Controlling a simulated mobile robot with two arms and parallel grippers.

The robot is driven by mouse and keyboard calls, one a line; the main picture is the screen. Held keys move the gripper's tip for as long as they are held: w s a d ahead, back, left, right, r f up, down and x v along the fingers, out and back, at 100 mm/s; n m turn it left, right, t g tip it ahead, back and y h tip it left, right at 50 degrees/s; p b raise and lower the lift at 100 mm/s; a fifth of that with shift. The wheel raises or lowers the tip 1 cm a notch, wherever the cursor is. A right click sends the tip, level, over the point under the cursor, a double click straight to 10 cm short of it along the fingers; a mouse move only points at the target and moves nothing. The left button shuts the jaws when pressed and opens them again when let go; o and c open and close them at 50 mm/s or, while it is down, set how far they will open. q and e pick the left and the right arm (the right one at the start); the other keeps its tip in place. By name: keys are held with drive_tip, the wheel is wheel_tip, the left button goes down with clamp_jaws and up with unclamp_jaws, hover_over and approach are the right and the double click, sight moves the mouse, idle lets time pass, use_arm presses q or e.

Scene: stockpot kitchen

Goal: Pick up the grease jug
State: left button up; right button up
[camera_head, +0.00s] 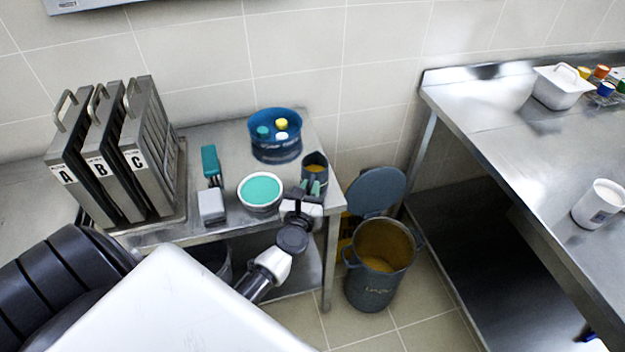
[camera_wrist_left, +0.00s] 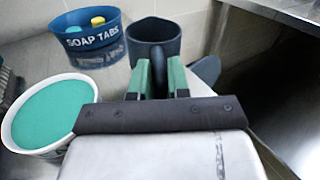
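The grease jug (camera_head: 316,160) is a small dark jug with amber content, at the right end of the small steel table. The left wrist view shows its dark body (camera_wrist_left: 153,32) with its handle toward me. My left gripper (camera_head: 311,186) is at the jug's near side. Its two green-padded fingers (camera_wrist_left: 160,78) stand close together on either side of the handle, which fills the gap between them. The gripper looks shut on the handle. The jug is upright; its base is mostly hidden, so I cannot tell whether it touches the table. My right gripper is not in view.
A white tub with green content (camera_head: 261,190) stands just left of the gripper. A blue soap tabs bowl (camera_head: 276,140) is behind. An open lidded bin (camera_head: 372,290) stands right of the table.

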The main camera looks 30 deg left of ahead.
use_arm(q)
clamp_jaws()
drive_tip(key=shift+r, duration=0.1)
